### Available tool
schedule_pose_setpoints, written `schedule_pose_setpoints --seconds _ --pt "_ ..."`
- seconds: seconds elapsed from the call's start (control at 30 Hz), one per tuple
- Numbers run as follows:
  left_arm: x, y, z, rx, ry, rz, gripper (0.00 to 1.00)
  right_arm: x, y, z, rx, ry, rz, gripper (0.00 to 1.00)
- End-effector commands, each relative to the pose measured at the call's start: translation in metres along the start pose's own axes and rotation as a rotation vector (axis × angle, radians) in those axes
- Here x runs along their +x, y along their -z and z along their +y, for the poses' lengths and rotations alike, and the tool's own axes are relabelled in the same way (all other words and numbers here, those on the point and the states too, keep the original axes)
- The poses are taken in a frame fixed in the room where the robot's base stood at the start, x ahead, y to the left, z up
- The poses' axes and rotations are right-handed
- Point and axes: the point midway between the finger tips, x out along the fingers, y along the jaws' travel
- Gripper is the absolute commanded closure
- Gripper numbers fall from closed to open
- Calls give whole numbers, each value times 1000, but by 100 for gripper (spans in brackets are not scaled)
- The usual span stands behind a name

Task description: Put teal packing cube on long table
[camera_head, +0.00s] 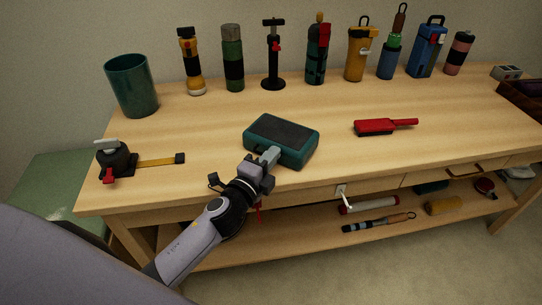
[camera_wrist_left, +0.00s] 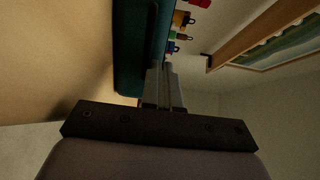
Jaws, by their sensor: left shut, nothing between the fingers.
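The teal packing cube (camera_head: 296,155), a rounded box with a dark top panel, sits on the long table (camera_head: 225,125) near its front edge. My left gripper (camera_head: 272,154) is shut and empty, with its fingertips at the cube's front left side. I cannot tell whether they touch it. In the left wrist view the teal cube (camera_wrist_left: 128,55) shows just left of my shut fingers (camera_wrist_left: 164,70). My right gripper is in neither view.
A red brush (camera_head: 375,126) lies right of the cube, and a tape tool (camera_head: 115,158) lies at the left. A teal cup (camera_head: 133,86) and several bottles and tools stand along the back. A lower shelf (camera_head: 290,240) holds several items. Table between is clear.

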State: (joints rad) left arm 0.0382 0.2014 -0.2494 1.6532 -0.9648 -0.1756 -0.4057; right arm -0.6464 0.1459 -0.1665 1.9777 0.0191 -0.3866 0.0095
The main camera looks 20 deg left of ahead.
Motion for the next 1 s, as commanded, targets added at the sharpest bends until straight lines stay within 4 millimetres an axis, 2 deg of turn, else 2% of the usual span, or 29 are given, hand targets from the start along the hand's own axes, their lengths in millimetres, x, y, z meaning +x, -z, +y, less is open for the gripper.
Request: schedule_pose_setpoints --seconds 0.13,0.3,0.47,1.0 --pt "4 -5 0 2 0 -1 100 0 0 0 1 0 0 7" --pt "25 -25 0 5 2 -2 100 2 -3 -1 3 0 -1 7" --pt "36 -37 0 3 1 -2 100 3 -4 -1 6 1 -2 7" --pt "37 -38 0 0 1 -1 100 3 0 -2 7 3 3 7"
